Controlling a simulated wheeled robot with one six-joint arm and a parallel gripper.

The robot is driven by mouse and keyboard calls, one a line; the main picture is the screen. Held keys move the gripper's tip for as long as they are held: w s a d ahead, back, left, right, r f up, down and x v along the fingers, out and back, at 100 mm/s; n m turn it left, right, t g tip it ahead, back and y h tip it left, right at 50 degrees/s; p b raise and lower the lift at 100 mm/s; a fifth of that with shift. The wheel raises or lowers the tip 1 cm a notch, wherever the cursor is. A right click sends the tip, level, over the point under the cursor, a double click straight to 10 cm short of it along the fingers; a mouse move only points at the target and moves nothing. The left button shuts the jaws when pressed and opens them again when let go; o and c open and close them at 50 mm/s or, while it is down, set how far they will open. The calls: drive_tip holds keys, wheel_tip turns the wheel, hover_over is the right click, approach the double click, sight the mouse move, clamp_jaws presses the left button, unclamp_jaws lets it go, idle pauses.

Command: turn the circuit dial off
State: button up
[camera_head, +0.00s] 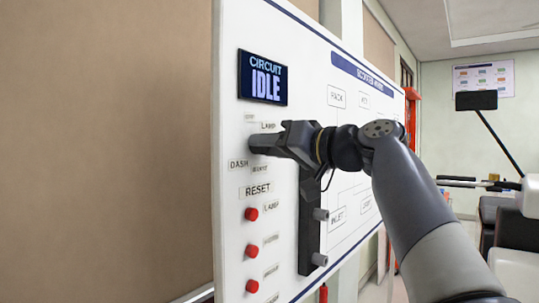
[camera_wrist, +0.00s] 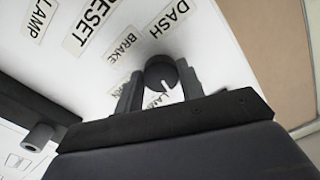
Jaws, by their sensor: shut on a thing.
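The circuit dial (camera_wrist: 158,70) is a dark round knob with a white pointer mark, seen in the wrist view. My gripper (camera_wrist: 160,84) has one finger on each side of it and is shut on it. The pointer mark lies toward the lower edge of the wrist view, near a partly hidden LAMP label. The display (camera_head: 262,78) reads CIRCUIT IDLE.
Red buttons (camera_head: 252,250) run down the board below a RESET label (camera_head: 257,190). A tan panel (camera_head: 110,150) is at the left.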

drive_tip(key=shift+f+n+b, duration=0.1)
drive_tip(key=shift+n+b, duration=0.3)
drive_tip(key=shift+n, duration=0.7)
drive_tip(key=o, duration=1)
drive_tip(key=v, duration=1.1)
drive_tip(key=shift+b, duration=0.45)
drive_tip(key=shift+w+a, duration=0.1)
drive_tip(key=shift+a, duration=0.05)
drive_tip(key=x, duration=1)
drive_tip(key=shift+w+a+p, duration=0.2)
drive_tip(key=shift+w+p, duration=0.05)
drive_tip(key=shift+p, duration=0.2)
